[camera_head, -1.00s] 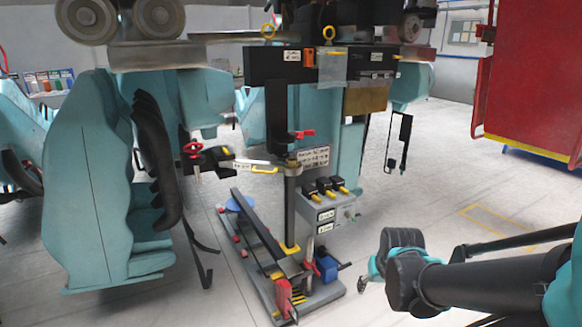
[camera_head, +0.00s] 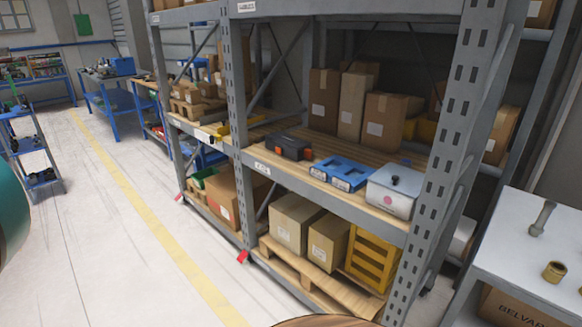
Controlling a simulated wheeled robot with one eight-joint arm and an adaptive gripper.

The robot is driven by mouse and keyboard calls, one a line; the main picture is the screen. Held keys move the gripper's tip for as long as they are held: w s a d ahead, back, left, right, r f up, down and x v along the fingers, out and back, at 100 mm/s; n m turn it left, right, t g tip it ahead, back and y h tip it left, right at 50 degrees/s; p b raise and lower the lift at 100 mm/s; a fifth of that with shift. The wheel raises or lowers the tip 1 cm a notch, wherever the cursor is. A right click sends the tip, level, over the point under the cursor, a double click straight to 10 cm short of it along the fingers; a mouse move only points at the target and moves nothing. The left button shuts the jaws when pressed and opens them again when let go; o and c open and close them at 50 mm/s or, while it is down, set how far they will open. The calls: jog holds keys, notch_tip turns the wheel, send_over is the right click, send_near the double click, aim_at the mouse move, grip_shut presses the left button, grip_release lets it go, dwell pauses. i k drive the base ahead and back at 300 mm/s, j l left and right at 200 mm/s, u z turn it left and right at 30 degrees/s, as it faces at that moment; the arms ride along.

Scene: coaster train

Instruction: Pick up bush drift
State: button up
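A grey metal rod-like piece with a wider end (camera_head: 542,218) rests on a white-topped table (camera_head: 520,245) at the right edge. It may be the bush drift, but I cannot be sure from its look alone. A short brass-coloured ring or bushing (camera_head: 554,272) sits on the same top, nearer to me and apart from the grey piece. My gripper is not in the current view, so I cannot see what state it is in or where it is relative to these pieces.
A grey shelving rack (camera_head: 428,205) holds cardboard boxes (camera_head: 384,119), a black toolbox (camera_head: 289,145), a blue case (camera_head: 342,173) and a white box (camera_head: 393,190). A round brown edge (camera_head: 330,321) shows at the bottom. Open floor (camera_head: 105,255) lies left, with blue workbenches (camera_head: 105,92) beyond.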

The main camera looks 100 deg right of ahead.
aim_at(537, 228)
jog(key=k+j+z, duration=0.1)
jog(key=k+j, duration=0.15)
jog(key=j, duration=0.2)
jog(key=k+j+z, duration=0.15)
jog(key=j, duration=0.25)
jog(key=k+j+z, duration=0.1)
jog(key=k+j, duration=0.25)
jog(key=z, duration=2.05)
